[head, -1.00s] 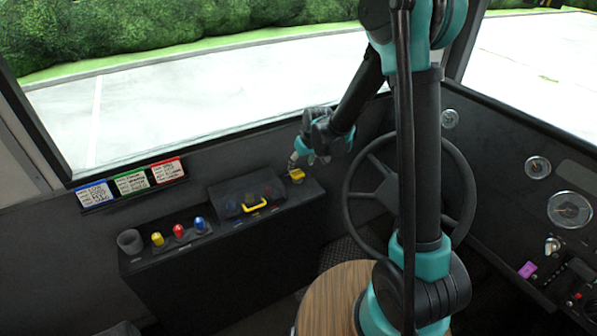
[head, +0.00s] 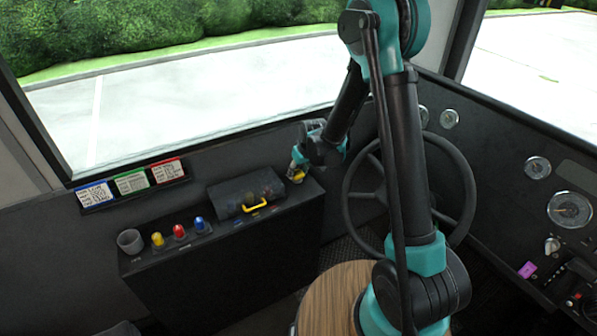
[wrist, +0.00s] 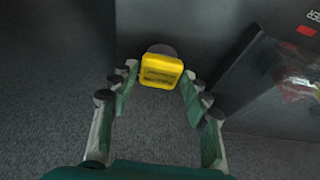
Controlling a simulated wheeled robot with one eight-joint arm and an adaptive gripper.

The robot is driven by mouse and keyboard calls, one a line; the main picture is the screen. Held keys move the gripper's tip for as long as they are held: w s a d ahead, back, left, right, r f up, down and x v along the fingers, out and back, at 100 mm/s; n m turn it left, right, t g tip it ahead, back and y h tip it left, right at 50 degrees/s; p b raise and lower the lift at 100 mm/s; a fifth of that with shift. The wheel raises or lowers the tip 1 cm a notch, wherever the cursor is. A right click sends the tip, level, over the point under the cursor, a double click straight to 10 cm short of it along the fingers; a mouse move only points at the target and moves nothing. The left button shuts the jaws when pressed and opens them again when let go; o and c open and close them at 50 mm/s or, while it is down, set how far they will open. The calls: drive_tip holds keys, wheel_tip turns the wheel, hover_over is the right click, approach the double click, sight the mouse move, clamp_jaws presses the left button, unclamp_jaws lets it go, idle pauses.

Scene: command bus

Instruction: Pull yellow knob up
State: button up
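The yellow knob (head: 297,177) is a square yellow cap at the right end of the dark console, below the window. In the head view my gripper (head: 299,163) is right over it and partly hides it. In the wrist view the yellow knob (wrist: 161,71) shows its labelled top face, with a round grey base behind it. The two fingers of my gripper (wrist: 160,78) are spread, one on each side of the knob. A gap shows on the left; the right fingertip is close to the knob, and I cannot tell whether it touches.
The steering wheel (head: 350,208) is right of the console.

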clamp_jaws()
drive_tip(key=shift+w+r, duration=0.1)
drive_tip(key=shift+r, duration=1)
drive_tip(key=shift+o, duration=2.4)
unclamp_jaws()
drive_tip(key=shift+r, duration=0.1)
drive_tip(key=v, duration=1.2)
drive_tip(key=s+d+f+m+h, duration=0.1)
drive_tip(key=s+d+m, duration=0.2)
drive_tip(key=s+d, duration=0.8)
drive_tip(key=s+d+f+m+h, duration=0.1)
drive_tip(key=s+d+f+m, duration=0.1)
drive_tip(key=s+d, duration=1)
drive_tip(key=shift+s+d+f+m+h, duration=0.15)
drive_tip(key=shift+s+f+m+h, duration=0.15)
drive_tip(key=shift+m, duration=0.6)
